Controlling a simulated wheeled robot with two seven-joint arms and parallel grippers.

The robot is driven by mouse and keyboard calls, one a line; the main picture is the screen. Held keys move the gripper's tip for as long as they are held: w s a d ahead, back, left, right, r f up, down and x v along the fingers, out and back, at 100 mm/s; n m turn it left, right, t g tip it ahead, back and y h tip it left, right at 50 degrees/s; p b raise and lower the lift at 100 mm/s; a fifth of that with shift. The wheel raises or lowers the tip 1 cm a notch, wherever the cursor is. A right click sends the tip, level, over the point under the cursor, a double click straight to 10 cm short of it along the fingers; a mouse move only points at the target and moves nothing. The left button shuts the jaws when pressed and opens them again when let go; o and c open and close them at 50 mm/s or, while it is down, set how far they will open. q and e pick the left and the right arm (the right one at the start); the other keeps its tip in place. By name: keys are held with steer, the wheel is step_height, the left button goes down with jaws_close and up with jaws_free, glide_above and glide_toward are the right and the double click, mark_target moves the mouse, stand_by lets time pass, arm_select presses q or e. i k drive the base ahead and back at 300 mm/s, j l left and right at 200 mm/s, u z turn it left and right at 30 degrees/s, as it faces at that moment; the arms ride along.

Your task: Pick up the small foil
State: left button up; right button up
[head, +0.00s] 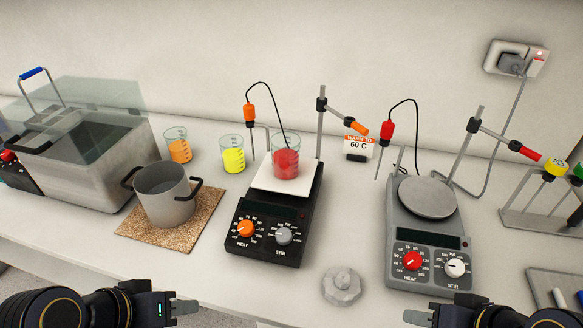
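A small grey, faceted disc with a raised middle, which looks like the foil (342,286), lies on the bench near its front edge, between the two hotplates. My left gripper (185,308) is at the bottom left, pointing right, well left of the foil. My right gripper (418,317) is at the bottom, pointing left, just right of and nearer than the foil. Neither gripper touches the foil. Each is seen side-on, so the gap between its fingers does not show. I see nothing held in either.
A black hotplate (270,226) bears a beaker of red liquid (285,163). A grey hotplate (424,232) stands right of the foil. A pot (165,198) sits on a cork mat (130,228) at left. A tray (540,285) is at far right. Bench around the foil is clear.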

mark_target(341, 285)
steer(key=j+z, duration=0.35)
steer(key=k+j+z, duration=0.1)
steer(key=j+z, duration=0.25)
steer(key=j, duration=0.15)
steer(key=k+j+z, duration=0.1)
steer(key=j+z, duration=0.25)
steer(key=j, duration=0.1)
